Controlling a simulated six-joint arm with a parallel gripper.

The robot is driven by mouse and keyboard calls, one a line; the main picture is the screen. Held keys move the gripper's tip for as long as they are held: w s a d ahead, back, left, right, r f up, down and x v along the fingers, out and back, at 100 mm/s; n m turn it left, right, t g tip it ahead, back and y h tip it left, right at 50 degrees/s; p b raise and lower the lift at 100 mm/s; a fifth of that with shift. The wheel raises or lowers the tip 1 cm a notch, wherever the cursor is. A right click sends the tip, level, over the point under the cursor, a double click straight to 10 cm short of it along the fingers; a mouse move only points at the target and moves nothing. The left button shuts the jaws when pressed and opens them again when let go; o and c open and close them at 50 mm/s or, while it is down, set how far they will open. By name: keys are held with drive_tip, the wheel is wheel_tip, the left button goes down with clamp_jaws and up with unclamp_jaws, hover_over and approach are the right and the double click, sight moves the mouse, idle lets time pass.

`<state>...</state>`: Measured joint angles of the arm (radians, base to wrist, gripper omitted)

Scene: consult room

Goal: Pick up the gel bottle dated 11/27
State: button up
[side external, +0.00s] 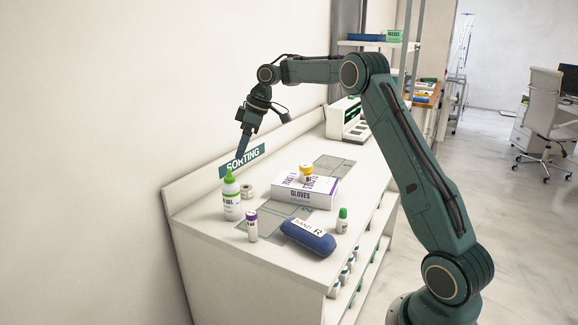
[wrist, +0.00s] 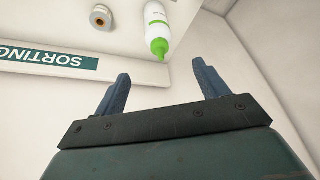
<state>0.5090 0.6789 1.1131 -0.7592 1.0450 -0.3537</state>
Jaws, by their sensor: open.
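A white bottle with a green pointed cap (side external: 231,199) stands upright on the counter near the sorting sign; its label reads partly as "GEL". I cannot read a date on it. It also shows in the wrist view (wrist: 157,28), its cap pointing toward the space between my fingers. My gripper (side external: 242,158) is above the counter's back edge, up and slightly right of the bottle in the side view, apart from it. In the wrist view its two blue fingers (wrist: 160,88) are spread and nothing is between them.
Beside the bottle lies a tape roll (side external: 248,191). A purple-capped vial (side external: 252,226), a blue sandbag (side external: 308,238), a green-capped bottle (side external: 342,220) and a gloves box (side external: 291,193) with a yellow-capped jar (side external: 306,173) on top share the counter. A back ledge carries the sorting sign (side external: 243,161).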

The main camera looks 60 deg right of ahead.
sight(234, 177)
drive_tip(key=shift+x, duration=4.3)
drive_tip(key=shift+x, duration=2.6)
drive_tip(key=shift+r, duration=0.1)
clamp_jaws()
